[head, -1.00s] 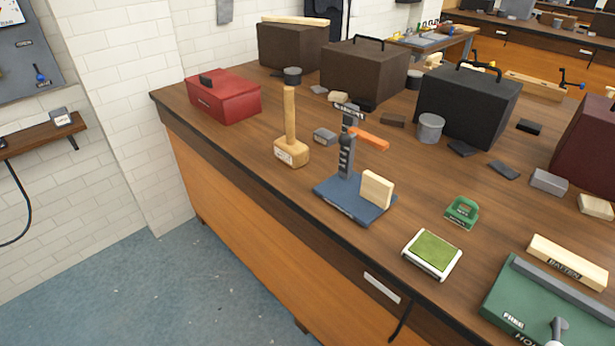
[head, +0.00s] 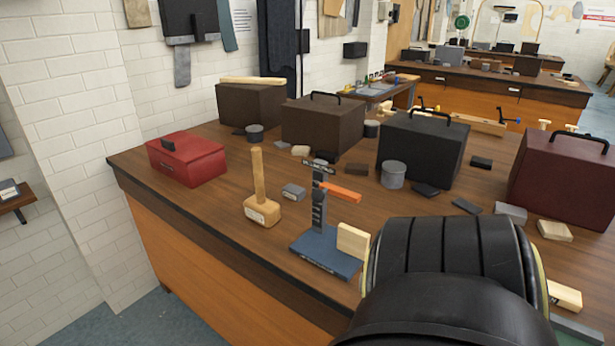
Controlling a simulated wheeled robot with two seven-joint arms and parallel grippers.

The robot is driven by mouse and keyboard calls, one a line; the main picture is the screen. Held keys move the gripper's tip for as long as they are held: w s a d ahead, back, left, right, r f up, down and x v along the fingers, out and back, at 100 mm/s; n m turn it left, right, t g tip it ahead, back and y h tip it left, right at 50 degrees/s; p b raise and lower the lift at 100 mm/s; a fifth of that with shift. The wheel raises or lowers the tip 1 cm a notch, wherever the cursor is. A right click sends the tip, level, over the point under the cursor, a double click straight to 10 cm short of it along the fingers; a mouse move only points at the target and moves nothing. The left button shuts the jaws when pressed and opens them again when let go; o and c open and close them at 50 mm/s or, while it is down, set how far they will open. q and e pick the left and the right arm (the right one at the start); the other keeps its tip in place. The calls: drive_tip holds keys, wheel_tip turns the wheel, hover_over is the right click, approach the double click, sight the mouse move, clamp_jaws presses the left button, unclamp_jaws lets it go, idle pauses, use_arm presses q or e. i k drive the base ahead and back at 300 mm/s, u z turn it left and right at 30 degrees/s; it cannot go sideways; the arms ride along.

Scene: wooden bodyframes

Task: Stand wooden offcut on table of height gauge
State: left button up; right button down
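The height gauge has a dark blue base, or table (head: 318,257), and an upright dark post (head: 319,210) with an orange arm (head: 341,192) pointing right. A pale wooden offcut (head: 352,242) stands upright at the right end of the blue base. It appears to rest on the base, but its lower right edge is close to or behind a black link of my own arm. That link fills the lower right of the head view. Neither gripper shows, so I cannot see whether either holds anything.
A wooden mallet (head: 262,208) stands left of the gauge, with a small grey block (head: 293,191) behind it. A red toolbox (head: 186,159) is at the far left. Dark cases (head: 323,121) and a grey cup (head: 393,175) stand behind. My arm hides the bench's right front.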

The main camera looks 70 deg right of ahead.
sight(352, 241)
drive_tip(key=i, duration=1.1)
drive_tip(key=z, duration=2.05)
